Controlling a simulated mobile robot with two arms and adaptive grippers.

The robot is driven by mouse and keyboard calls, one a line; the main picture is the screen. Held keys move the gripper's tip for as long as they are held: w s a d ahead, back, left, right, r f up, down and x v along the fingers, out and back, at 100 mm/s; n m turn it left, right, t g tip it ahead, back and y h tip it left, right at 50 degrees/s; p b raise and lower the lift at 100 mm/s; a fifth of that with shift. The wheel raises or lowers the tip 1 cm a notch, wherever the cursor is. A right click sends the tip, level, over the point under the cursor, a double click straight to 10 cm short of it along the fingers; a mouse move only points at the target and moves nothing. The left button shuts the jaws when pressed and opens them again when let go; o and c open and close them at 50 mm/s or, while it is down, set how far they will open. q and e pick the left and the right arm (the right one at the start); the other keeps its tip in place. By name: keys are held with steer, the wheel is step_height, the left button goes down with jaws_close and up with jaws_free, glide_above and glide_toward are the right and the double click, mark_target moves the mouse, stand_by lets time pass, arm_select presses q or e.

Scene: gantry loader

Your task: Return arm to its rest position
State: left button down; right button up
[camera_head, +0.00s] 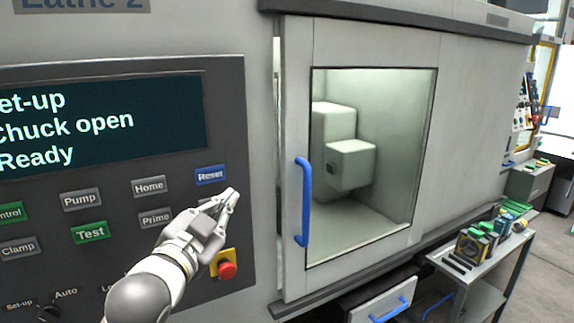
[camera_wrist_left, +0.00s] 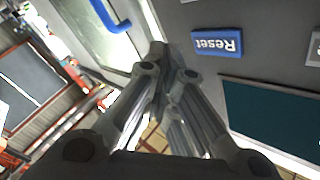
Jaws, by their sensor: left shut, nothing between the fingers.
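My left gripper (camera_head: 230,197) is in front of the lathe's control panel, just below and right of the blue Reset button (camera_head: 210,174). Its fingers are shut with nothing between them. In the left wrist view, the closed fingertips (camera_wrist_left: 158,50) point toward the grey machine face, with the Reset button (camera_wrist_left: 217,43) to their right. I cannot tell whether the fingertips touch the panel. My left arm (camera_head: 150,285) comes in from the lower left. My right gripper is not in view.
The panel screen (camera_head: 100,120) reads "Set-up, Chuck open, Ready". A red emergency knob (camera_head: 227,269) sits just below my gripper. The lathe door with a blue handle (camera_head: 302,202) is to the right. A cart (camera_head: 478,262) holding several parts stands at the lower right.

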arm_select(q)
steer(key=s+a+f+n+g+y, duration=0.1)
steer(key=s+f+n+g, duration=0.2)
steer(key=f, duration=0.9)
steer(key=s+a+f+n+g+y, duration=0.1)
steer(key=s+f+g, duration=0.35)
steer(key=f, duration=0.65)
steer(key=s+a+f+n+g+y, duration=0.15)
steer(key=s+f+g, duration=0.25)
steer(key=s+f, duration=0.65)
steer(key=s+a+f+n+g+h, duration=0.15)
steer(key=s+f+g, duration=0.25)
steer(key=s+f, duration=0.65)
steer(key=s+f+y+b, duration=0.1)
steer(key=s+f, duration=0.1)
steer(key=f, duration=1.1)
steer(key=s+f, duration=0.2)
steer(key=f, duration=1.1)
steer(key=s+a+f+g+b, duration=0.1)
steer(key=s+a+f+g, duration=0.1)
steer(key=s+f, duration=1.4)
steer(key=shift+s+f, duration=0.15)
steer(key=shift+s, duration=0.05)
